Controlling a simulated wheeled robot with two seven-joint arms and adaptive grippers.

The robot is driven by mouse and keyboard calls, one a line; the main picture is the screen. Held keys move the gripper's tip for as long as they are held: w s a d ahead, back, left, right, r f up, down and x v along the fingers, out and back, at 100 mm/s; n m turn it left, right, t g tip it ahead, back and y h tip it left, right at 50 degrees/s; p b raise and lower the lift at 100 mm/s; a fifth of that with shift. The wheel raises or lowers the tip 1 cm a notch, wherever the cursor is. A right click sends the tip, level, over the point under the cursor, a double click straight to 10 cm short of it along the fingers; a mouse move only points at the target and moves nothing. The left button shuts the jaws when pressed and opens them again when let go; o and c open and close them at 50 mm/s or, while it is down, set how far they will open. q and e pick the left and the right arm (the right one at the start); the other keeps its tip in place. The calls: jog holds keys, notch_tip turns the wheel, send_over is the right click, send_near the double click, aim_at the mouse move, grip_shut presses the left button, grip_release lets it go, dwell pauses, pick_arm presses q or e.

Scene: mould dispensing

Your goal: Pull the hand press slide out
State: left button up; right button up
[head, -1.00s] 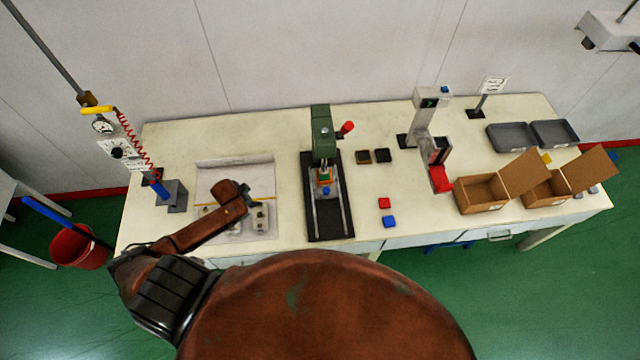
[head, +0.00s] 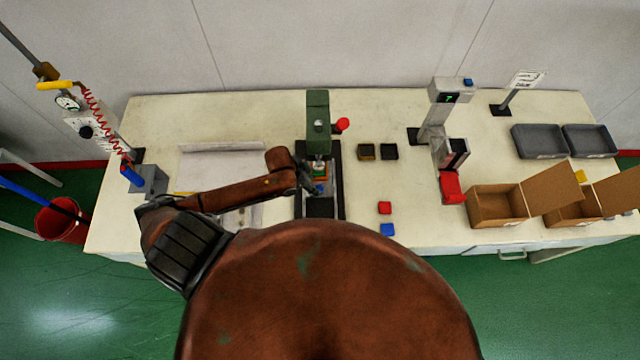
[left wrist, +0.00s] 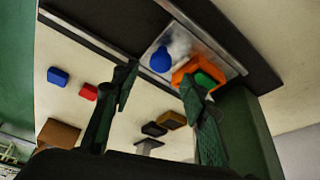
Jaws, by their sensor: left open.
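The green hand press (head: 318,112) stands on a dark base with rails at the middle of the table. Its slide, a silver plate (left wrist: 179,42) in the left wrist view, carries an orange mould (left wrist: 200,70) with a green part in it and a blue knob (left wrist: 161,60) at its front. The slide sits under the press head. My left gripper (left wrist: 160,76) is open and empty, its fingertips on either side of the knob's line, apparently short of it. In the head view my left gripper (head: 308,182) is at the press's left front, partly hiding the slide. My right gripper is not in view.
A red-based device (head: 452,187), open cardboard boxes (head: 495,207) and grey trays (head: 538,141) are farther right. A paper sheet (head: 222,160) lies left.

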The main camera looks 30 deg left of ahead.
aim_at(319, 188)
pick_arm(q)
jog(key=x, duration=0.4)
jog(key=shift+w, duration=0.2)
jog(key=shift+w+d+f, duration=0.15)
jog(key=shift+f, duration=0.55)
jog(key=c, duration=0.7)
grip_shut()
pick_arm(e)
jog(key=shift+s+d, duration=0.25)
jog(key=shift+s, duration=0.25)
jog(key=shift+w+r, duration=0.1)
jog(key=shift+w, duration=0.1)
